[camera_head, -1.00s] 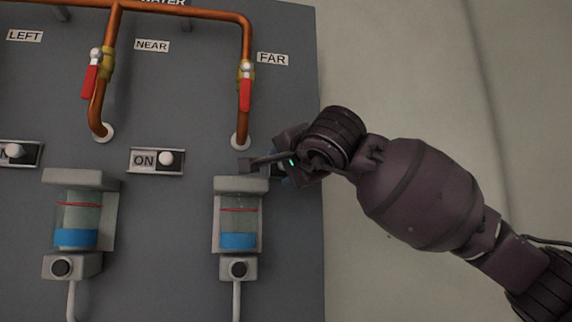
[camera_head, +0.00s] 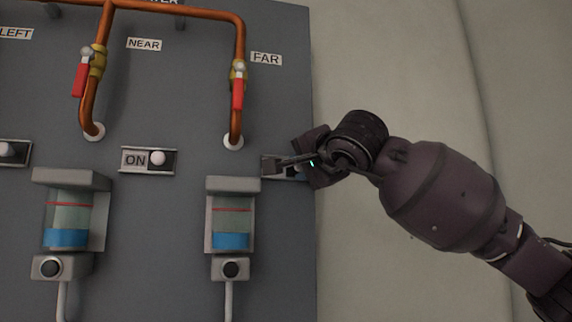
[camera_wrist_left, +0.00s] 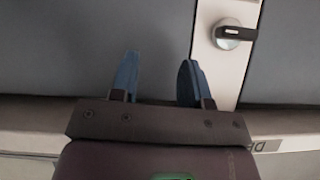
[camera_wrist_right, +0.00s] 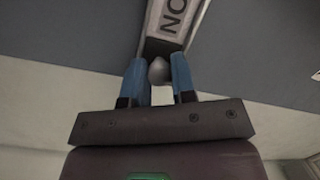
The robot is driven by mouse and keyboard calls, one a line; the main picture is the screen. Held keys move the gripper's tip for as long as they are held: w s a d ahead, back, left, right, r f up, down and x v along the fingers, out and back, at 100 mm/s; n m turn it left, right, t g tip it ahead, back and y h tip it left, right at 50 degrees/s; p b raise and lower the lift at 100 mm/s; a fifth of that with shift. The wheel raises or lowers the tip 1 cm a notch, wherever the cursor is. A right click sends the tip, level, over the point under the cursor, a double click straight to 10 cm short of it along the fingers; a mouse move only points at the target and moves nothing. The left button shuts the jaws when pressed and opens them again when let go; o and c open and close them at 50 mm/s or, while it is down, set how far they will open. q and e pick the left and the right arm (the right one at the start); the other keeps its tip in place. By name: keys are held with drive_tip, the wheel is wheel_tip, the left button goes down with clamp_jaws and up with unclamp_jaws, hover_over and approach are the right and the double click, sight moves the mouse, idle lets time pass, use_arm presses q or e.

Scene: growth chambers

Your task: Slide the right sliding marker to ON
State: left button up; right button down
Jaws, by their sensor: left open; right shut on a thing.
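The right sliding marker is the rightmost slider on the grey panel, beside the panel's right edge. In the right wrist view its round grey knob (camera_wrist_right: 158,71) sits between the blue fingertips of my right gripper (camera_wrist_right: 159,62), which is shut on it. The ON label (camera_wrist_right: 173,14) shows uncovered beyond the knob, with a dark stretch of track between. In the head view my right gripper (camera_head: 284,166) covers most of this slider. My left gripper (camera_wrist_left: 160,64) is open and empty in the left wrist view, outside the head view.
The middle slider (camera_head: 148,160) shows ON, with its white knob right of the label. Copper pipes with red-handled valves (camera_head: 238,88) run above. A liquid vessel (camera_head: 233,220) is mounted below left of my right gripper. A knob with a dark handle (camera_wrist_left: 230,35) is near my left gripper.

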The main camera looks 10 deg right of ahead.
drive_tip(key=shift+d, duration=0.1)
drive_tip(key=c, duration=1.3)
unclamp_jaws()
drive_tip(key=o, duration=0.4)
drive_tip(key=shift+d, duration=0.25)
drive_tip(key=shift+c, duration=0.2)
drive_tip(key=shift+a, duration=0.15)
drive_tip(key=s+d, duration=0.2)
drive_tip(key=s, duration=0.8)
drive_tip(key=shift+s+b, duration=0.3)
drive_tip(key=shift+b, duration=0.05)
